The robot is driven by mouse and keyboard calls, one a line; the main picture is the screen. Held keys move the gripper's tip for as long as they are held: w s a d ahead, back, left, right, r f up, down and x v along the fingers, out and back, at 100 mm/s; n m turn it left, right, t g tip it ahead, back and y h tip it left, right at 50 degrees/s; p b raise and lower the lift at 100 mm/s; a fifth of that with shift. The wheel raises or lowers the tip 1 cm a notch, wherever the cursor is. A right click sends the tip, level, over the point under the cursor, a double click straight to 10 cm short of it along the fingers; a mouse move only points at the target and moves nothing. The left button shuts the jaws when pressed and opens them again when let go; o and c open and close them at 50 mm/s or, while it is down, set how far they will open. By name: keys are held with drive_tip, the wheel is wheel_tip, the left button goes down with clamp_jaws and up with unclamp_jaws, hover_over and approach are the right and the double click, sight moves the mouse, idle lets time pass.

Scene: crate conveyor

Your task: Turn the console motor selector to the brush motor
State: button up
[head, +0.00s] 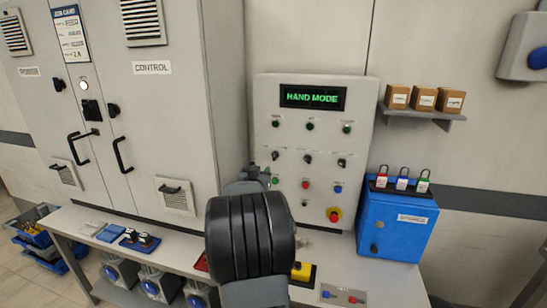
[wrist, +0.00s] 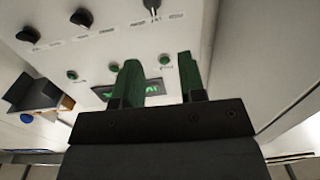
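The grey console (head: 325,128) stands on the bench with a lit display (head: 312,97) reading HAND MODE. Below its green lamps is a row of three black selectors: left (head: 275,155), middle (head: 308,158) and right (head: 342,162). Their labels are too small to read, so I cannot tell which one is the motor selector. In the wrist view the console appears upside down, with the selectors (wrist: 82,17) along the top. My gripper (wrist: 158,62) is open and empty, its green fingers in front of the display and lamps. My arm hides the gripper's fingers in the head view.
A blue box (head: 397,232) with padlocks stands right of the console. Tall cabinets (head: 185,95) stand left. A shelf (head: 425,115) holds small cartons.

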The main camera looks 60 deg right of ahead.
sight(274, 154)
drive_tip(key=p+x, duration=0.1)
drive_tip(key=x, duration=0.8)
drive_tip(key=s+p+x, duration=0.1)
drive_tip(key=x, duration=0.4)
drive_tip(key=shift+s+d+r+p, duration=0.1)
drive_tip(key=shift+d+r+p, duration=0.1)
drive_tip(key=shift+p, duration=0.15)
drive_tip(key=shift+c, duration=0.2)
drive_tip(key=shift+a, duration=0.1)
clamp_jaws()
